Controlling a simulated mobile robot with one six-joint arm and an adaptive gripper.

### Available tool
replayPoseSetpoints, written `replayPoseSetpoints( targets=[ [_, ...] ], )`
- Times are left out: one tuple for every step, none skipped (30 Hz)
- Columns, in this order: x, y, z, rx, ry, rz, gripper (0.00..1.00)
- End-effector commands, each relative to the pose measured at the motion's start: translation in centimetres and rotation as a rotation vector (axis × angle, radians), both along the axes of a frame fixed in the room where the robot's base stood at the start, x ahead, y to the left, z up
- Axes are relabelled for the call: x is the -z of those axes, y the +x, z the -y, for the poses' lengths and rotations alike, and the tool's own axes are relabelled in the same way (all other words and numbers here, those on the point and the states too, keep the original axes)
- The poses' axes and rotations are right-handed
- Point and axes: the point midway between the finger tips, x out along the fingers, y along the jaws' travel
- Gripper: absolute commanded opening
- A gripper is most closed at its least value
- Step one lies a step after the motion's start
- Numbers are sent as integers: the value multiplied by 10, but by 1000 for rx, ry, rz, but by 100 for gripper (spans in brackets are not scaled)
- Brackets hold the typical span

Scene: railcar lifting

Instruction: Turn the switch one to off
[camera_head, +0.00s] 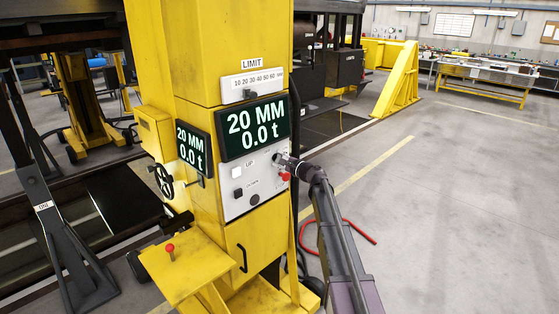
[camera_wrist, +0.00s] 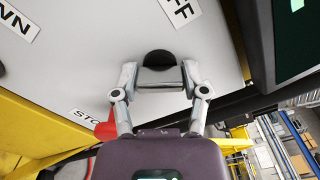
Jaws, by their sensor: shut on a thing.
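The yellow lifting column carries a light grey control panel (camera_head: 238,202). My gripper (camera_head: 283,158) is at the panel's upper right, just above a red button (camera_head: 285,176). In the wrist view my gripper (camera_wrist: 160,85) is shut on a black rotary switch knob (camera_wrist: 159,58), with one finger on each side. The knob's rounded top shows beyond the fingers. A partly cut label ending in "FF" (camera_wrist: 181,10) is beside it. In the head view my gripper hides the knob. I cannot tell the knob's exact setting.
Two displays read 20 MM and 0.0 t, one on the front (camera_head: 253,127) and one on the side (camera_head: 194,149). A handwheel (camera_head: 161,180) and a yellow shelf with a red-topped lever (camera_head: 170,250) are at the left. A red hose (camera_head: 355,229) lies on open floor at the right.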

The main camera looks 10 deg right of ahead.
Motion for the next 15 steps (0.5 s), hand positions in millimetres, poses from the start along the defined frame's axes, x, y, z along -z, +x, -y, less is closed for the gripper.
replayPoseSetpoints(
  targets=[
    [-1, 2, 1, 4, -31, 25, 9],
    [-1, 2, 1, 4, -54, 42, 9],
    [-1, 2, 1, 4, -84, 64, 9],
    [-1, 2, 1, 4, -108, 81, 9],
    [-1, 2, 1, 4, -131, 98, 9],
    [-1, 2, 1, 4, -160, 119, 9],
    [-1, 2, 1, 4, -182, 135, 9],
    [-1, 2, 1, 4, -204, 151, 9],
    [-1, 2, 1, 4, -232, 171, 9],
    [-1, 2, 1, 4, -252, 186, 9],
    [-1, 2, 1, 4, -271, 200, 9],
    [-1, 2, 1, 4, -296, 217, 9],
    [-1, 2, 1, 4, -313, 230, 9],
    [-1, 2, 1, 4, -330, 242, 9],
    [-1, 2, 1, 4, -349, 256, 9]
  ],
)
